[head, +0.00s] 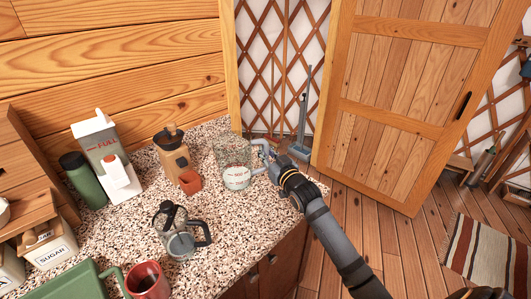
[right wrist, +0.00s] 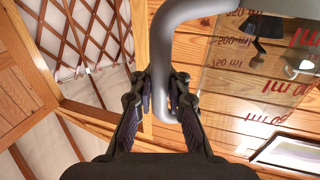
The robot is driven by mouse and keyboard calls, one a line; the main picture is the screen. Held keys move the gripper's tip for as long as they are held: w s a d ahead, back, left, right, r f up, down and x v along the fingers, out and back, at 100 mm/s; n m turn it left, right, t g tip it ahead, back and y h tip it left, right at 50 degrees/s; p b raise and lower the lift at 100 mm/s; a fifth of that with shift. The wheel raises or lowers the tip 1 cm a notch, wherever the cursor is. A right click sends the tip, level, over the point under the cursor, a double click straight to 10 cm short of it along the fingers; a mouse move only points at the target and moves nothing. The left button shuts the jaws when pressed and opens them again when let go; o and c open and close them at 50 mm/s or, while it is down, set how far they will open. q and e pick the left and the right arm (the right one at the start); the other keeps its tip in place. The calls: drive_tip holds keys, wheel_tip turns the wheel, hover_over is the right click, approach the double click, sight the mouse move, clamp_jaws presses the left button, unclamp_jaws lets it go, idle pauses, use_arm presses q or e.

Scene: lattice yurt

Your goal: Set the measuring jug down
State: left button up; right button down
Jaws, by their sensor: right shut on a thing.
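The clear measuring jug (head: 234,160) with red markings is upright at the right end of the speckled counter (head: 225,215). My right gripper (head: 272,160) is shut on its grey handle, on the jug's right side. In the right wrist view the gripper (right wrist: 162,92) has one finger on each side of the curved handle (right wrist: 168,45), and the jug's clear wall with red marks (right wrist: 265,50) is to the right. I cannot tell whether the jug's base touches the counter. My left gripper is not in view.
Left of the jug stand a wooden grinder (head: 172,150) with a terracotta cup (head: 190,181), and in front a glass coffee press (head: 181,240). A white carton (head: 100,140), green flask (head: 82,178) and red mug (head: 148,281) are further left. Bare counter lies in front of the jug.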

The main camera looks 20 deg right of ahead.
drive_tip(key=shift+r+p, duration=0.1)
drive_tip(key=shift+p, duration=0.2)
drive_tip(key=shift+f+b, duration=2.1)
drive_tip(key=shift+f, duration=2.3)
drive_tip(key=c, duration=1.2)
unclamp_jaws()
drive_tip(key=shift+s, duration=0.1)
